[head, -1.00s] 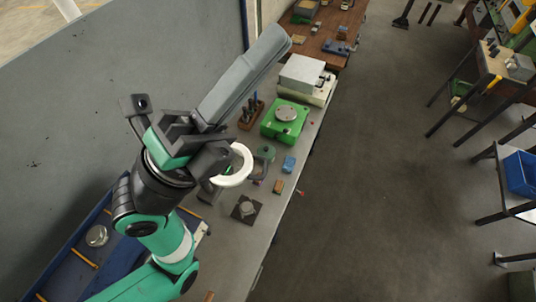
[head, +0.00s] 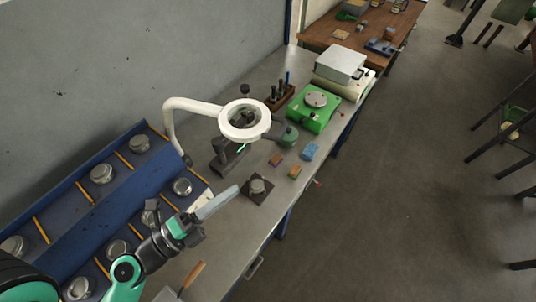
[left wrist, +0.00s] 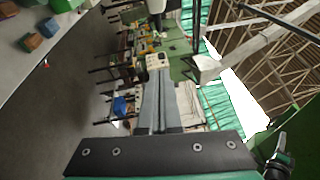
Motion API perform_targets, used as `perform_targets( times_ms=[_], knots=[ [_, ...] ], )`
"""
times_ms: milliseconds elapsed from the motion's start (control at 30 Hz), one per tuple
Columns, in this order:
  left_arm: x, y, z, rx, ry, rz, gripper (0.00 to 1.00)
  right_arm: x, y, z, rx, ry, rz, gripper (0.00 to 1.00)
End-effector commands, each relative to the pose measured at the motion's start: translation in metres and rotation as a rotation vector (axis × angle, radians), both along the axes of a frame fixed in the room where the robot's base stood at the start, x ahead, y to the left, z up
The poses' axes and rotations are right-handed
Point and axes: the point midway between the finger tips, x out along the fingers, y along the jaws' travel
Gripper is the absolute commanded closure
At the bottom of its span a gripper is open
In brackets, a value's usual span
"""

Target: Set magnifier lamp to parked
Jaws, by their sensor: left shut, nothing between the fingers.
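The magnifier lamp has a white ring head (head: 232,131) on a white bent arm (head: 190,104) that rises from the back of the grey bench in the head view. The ring hangs above the bench, with a dark grip on its right side. My left gripper (head: 232,191) is shut and empty, below and apart from the lamp, over the left part of the bench. Its closed fingers (left wrist: 158,85) also show in the left wrist view, where the lamp is not clearly seen. My right gripper is not in view.
A blue rack (head: 70,215) with round metal pieces stands at the left.

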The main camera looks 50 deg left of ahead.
Motion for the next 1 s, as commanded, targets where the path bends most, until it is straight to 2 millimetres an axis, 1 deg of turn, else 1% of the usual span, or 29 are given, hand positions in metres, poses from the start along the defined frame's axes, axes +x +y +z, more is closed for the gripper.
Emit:
perform_targets(
  times_ms=[267,367,467,567,633,767,800,900,967,1000],
  knots=[
    [0.002,-0.001,0.001,0.002,0.0,-0.004,1.0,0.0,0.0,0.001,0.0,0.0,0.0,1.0],
    [0.007,-0.001,0.0,0.003,0.004,-0.007,1.0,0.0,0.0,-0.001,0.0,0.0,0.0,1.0],
    [0.016,-0.001,0.0,0.005,0.004,-0.01,1.0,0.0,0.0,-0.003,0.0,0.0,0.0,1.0],
    [0.028,-0.003,0.005,0.007,-0.01,-0.012,1.0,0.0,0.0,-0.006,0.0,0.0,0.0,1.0],
    [0.037,-0.002,0.003,0.008,-0.005,-0.013,1.0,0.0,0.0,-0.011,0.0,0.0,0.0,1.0],
    [0.053,-0.002,0.006,0.007,-0.01,-0.008,1.0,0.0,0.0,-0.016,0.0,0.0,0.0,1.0],
    [0.06,-0.002,0.005,0.009,-0.01,-0.011,1.0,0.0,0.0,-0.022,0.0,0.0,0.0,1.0],
    [0.076,-0.001,0.007,0.008,-0.011,-0.008,1.0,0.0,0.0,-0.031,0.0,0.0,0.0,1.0],
    [0.089,-0.001,0.016,0.004,-0.005,-0.007,1.0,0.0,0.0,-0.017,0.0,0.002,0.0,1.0],
    [0.097,-0.001,0.018,0.002,-0.005,-0.008,1.0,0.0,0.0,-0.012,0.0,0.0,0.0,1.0]
  ],
)
